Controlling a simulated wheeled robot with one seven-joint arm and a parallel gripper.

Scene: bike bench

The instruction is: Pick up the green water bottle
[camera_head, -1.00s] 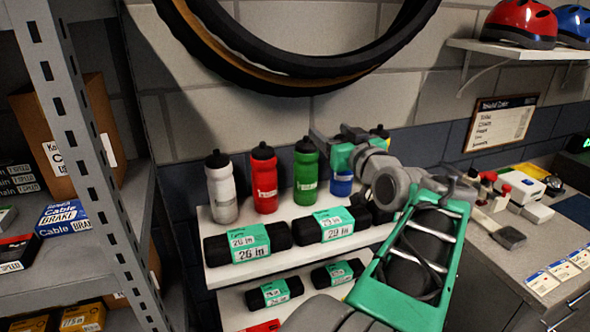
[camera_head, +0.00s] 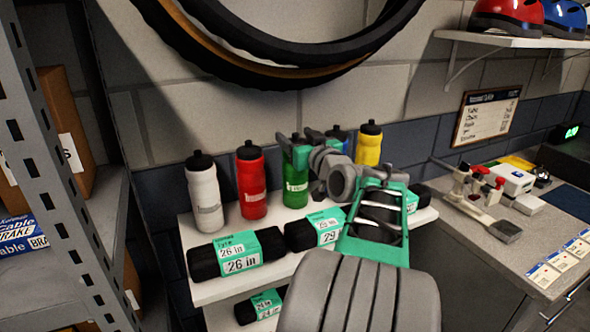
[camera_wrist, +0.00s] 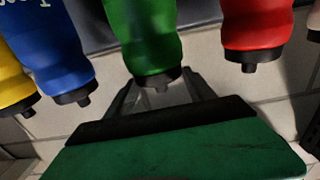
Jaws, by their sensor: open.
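The green water bottle (camera_head: 294,184) stands upright on the white shelf, between the red bottle and my gripper, which hides its right side and part of its top in the head view. My gripper (camera_head: 300,140) is at the upper part of the green bottle. In the wrist view, which is upside down, my open gripper (camera_wrist: 163,95) points at the bottle, and the green bottle (camera_wrist: 146,35) is centred with its black cap near and between the two fingers. I cannot tell whether the fingers touch it.
A red bottle (camera_head: 251,184) and a white bottle (camera_head: 204,194) stand to its left. A blue bottle (camera_wrist: 48,40) and a yellow bottle (camera_head: 368,146) stand to its right. Packaged tube rolls (camera_head: 238,252) lie in front. A metal rack (camera_head: 65,150) stands at left.

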